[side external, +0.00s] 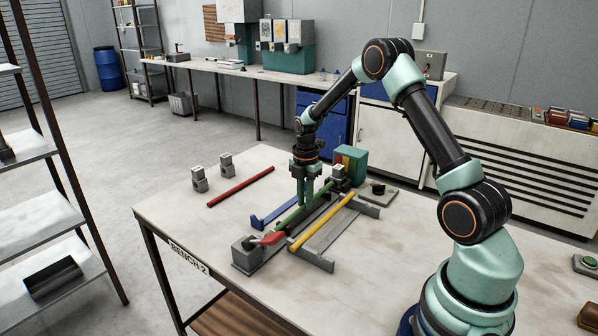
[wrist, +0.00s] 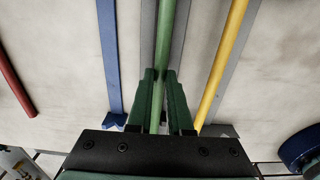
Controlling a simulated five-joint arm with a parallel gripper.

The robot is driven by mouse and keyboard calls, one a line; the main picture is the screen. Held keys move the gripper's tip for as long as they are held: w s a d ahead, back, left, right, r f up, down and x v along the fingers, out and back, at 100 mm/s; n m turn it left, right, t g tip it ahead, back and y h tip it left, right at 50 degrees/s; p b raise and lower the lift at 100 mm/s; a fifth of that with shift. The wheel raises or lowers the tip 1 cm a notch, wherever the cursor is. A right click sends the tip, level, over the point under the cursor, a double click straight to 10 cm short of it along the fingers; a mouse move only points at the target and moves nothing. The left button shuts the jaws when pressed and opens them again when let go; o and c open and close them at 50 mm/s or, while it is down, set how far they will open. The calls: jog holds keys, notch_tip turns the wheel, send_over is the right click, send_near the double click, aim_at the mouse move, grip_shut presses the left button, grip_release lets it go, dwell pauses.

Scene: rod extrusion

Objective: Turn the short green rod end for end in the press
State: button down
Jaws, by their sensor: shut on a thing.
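The green rod (side external: 290,218) lies lengthwise along the grey press (side external: 250,256) on the bench. My gripper (side external: 305,204) points down and is shut on the rod between its ends. In the wrist view the green fingers (wrist: 161,73) sit on both sides of the green rod (wrist: 165,35), which runs up out of the picture. The press has a red part (side external: 268,239) at its near end. The fingers hide a piece of the rod. I cannot tell whether the rod rests on the press or is slightly raised.
A yellow rod (side external: 322,222) lies on a grey rack right of the press. A blue bar (side external: 274,216) and a red rod (side external: 240,187) lie left. Two grey blocks (side external: 199,179) stand farther left. A coloured box (side external: 350,160) stands behind. The bench's left front is clear.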

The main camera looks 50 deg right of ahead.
jog(key=shift+s+a, duration=0.1)
jog(key=shift+a, duration=0.05)
jog(key=c, duration=0.8)
grip_release()
jog(key=shift+o, duration=0.2)
notch_tip(320, 180, up, 12)
jog(key=shift+r, duration=0.1)
jog(key=s+a+r+m+t, duration=0.3)
jog(key=s+a+r+m, duration=0.3)
jog(key=a+r+m, duration=0.4)
jog(key=s+a+m+t, duration=0.2)
jog(key=s+a+m, duration=0.6)
jog(key=s, duration=0.1)
jog(key=shift+s+f+t, duration=0.15)
jog(key=shift+f+t, duration=0.15)
jog(key=shift+f, duration=0.05)
